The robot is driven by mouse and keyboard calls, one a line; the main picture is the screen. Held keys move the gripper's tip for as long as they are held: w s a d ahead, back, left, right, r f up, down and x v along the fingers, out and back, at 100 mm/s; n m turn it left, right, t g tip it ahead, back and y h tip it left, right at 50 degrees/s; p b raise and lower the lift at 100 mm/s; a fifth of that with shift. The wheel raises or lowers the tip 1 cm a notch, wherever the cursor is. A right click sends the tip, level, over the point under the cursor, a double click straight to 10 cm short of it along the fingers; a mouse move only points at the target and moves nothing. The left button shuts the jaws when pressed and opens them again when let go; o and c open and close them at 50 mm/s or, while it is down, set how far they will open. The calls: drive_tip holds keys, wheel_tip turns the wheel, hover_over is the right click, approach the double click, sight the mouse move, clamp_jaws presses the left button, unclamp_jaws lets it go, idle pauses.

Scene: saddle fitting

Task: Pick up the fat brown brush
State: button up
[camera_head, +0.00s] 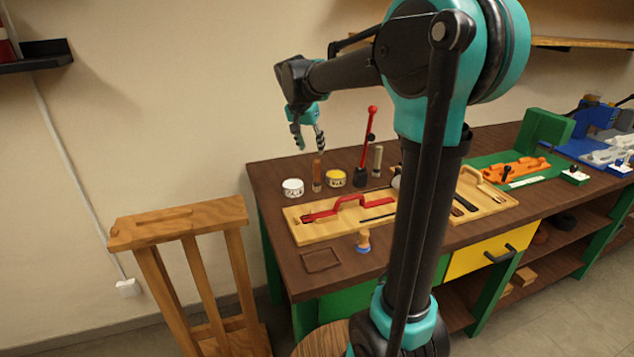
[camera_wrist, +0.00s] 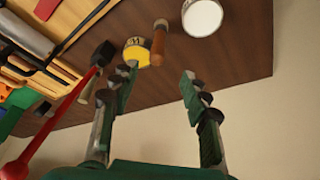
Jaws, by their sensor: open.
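A stout brown upright brush (camera_head: 317,174) stands at the back left of the bench between a white tin and a yellow tin. In the wrist view the brush (camera_wrist: 158,44) shows beside the yellow tin, with a pale end. My gripper (camera_head: 309,140) is open and empty, above the brush in the head view. In the wrist view its fingers (camera_wrist: 158,78) are spread apart, with the brush beyond their tips and nothing between them. A second, paler tan upright piece (camera_head: 377,160) stands farther right; I cannot tell whether it is a brush.
The white tin (camera_head: 292,187) and yellow tin (camera_head: 335,178) closely flank the brush. A red-handled tool (camera_head: 367,145) stands to the right. A wooden tool tray (camera_head: 308,234) lies in front. A wooden stand (camera_head: 185,224) is left of the bench.

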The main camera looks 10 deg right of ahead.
sight(316, 162)
drive_tip(key=x, duration=0.5)
drive_tip(key=shift+w+d+f, duration=0.1)
drive_tip(key=shift+f, duration=0.15)
drive_tip(key=shift+s+x, duration=0.15)
drive_tip(key=shift+x, duration=1.15)
drive_tip(key=shift+s+x, duration=0.1)
drive_tip(key=shift+x, duration=1.2)
drive_tip(key=shift+d, duration=0.1)
drive_tip(key=shift+c, duration=0.5)
clamp_jaws()
